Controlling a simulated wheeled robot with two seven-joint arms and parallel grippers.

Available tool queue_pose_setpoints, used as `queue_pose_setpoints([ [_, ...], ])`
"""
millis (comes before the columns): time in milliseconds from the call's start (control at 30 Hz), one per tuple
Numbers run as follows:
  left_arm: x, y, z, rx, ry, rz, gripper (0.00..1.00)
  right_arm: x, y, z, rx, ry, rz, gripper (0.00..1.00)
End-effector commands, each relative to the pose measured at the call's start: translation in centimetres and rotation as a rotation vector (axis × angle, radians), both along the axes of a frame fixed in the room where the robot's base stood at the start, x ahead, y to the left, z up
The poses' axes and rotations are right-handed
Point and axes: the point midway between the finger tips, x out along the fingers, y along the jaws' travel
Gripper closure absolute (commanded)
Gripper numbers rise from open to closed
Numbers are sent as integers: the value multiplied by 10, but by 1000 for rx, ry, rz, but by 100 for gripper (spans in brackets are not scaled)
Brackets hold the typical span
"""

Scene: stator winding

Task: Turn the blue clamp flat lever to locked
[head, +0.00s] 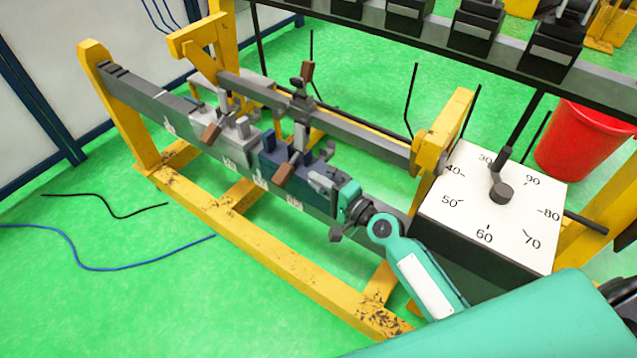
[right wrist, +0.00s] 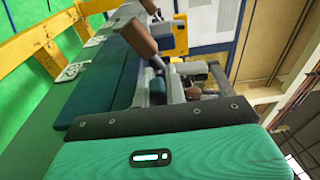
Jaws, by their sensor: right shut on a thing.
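The blue clamp (head: 300,165) sits on the grey rail, with a brown-handled lever (head: 283,173) tilted at its front. A grey flat lever (head: 322,182) shows at its right end. My right gripper (head: 335,190) comes in from the right and is shut on this flat lever; the contact is partly hidden. In the right wrist view, the dark blue clamp body (right wrist: 115,75) lies close beyond the green finger and its dark pad (right wrist: 150,118), with a brown handle (right wrist: 142,38) beside it. My left gripper is not in view.
A grey clamp (head: 222,122) with a brown handle stands left of the blue one. A white dial box (head: 455,205) stands close to the right of my gripper. The yellow frame (head: 255,255) carries the rail. A red bucket (head: 580,145) stands at the right.

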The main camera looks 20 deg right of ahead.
Motion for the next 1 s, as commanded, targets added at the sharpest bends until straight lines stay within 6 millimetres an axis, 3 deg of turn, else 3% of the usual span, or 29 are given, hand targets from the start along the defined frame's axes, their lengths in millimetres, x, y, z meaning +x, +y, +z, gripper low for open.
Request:
queue_pose_setpoints([
  [67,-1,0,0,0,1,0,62,0,0,0,0,0,-1,78],
  [467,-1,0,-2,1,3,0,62,-6,-4,-2,-1,1,-1,78],
  [667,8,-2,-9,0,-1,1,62,-33,-20,-5,-2,3,-1,78],
  [1000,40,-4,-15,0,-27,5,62,-91,-54,-5,-2,2,0,78],
])
